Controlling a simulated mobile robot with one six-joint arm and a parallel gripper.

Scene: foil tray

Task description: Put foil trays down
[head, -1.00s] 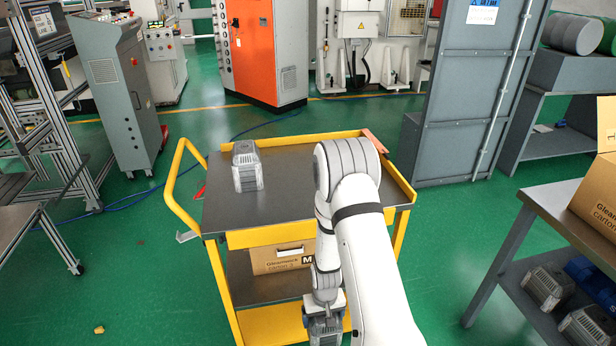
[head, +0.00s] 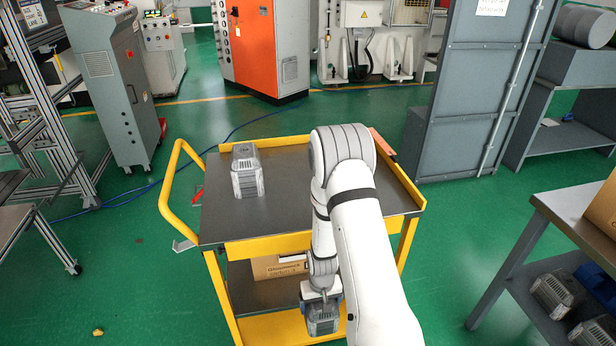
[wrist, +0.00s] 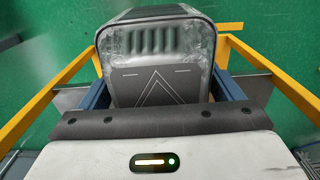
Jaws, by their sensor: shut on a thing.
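My gripper (head: 321,298) hangs down at the front of the yellow cart, shut on a grey ribbed foil tray (head: 323,319). In the wrist view the blue fingers of my gripper (wrist: 162,88) stand on both sides of the held foil tray (wrist: 156,42). The held tray is at about the height of the cart's lower shelf (head: 262,326); whether it touches anything I cannot tell. Another foil tray (head: 247,171) stands on the left part of the cart's dark top (head: 285,205). My arm hides part of the cart.
A cardboard carton (head: 277,268) sits on the cart's lower shelf. At right a bench (head: 570,203) carries a carton, with more grey trays (head: 556,292) on its lower shelf. A tall grey cabinet (head: 478,95) stands behind the cart. Green floor is open at left.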

